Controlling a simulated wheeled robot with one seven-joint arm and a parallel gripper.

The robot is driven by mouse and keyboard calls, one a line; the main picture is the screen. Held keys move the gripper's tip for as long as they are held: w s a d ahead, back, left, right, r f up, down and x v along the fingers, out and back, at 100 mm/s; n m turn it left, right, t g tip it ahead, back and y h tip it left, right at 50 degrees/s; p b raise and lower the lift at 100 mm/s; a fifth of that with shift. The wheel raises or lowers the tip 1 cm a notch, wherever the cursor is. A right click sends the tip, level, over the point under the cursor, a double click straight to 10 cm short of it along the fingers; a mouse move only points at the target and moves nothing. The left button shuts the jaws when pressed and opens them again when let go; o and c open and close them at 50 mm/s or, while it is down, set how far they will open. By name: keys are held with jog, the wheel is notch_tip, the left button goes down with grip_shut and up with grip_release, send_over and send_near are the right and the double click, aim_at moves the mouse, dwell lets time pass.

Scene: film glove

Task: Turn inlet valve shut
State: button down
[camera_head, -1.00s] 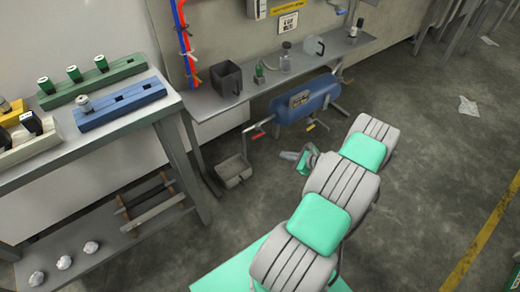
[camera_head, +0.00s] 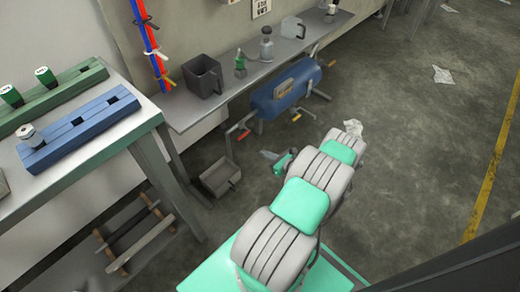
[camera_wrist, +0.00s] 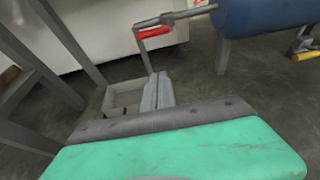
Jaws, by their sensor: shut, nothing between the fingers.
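The blue tank (camera_head: 285,92) sits under the metal shelf. A yellow-handled lever (camera_head: 296,117) is under the tank, also at the right of the wrist view (camera_wrist: 306,56). Neither lever carries a readable label. My gripper (camera_wrist: 157,92) is shut and empty. In the head view it (camera_head: 268,155) is low, in front and to the right of the red lever, apart from it.
A grey open bin (camera_head: 220,177) stands on the floor left of my gripper. The shelf (camera_head: 225,100) above holds a dark square container (camera_head: 203,76) and bottles. A bench (camera_head: 110,140) with blue and green racks stands at left. The floor at right is mostly clear.

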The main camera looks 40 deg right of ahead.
jog(key=w+b, duration=0.2)
jog(key=w, duration=0.8)
jog(key=shift+a+r, duration=0.35)
jog(key=shift+a, duration=0.1)
jog(key=shift+y, duration=0.3)
jog(key=shift+s+r, duration=0.1)
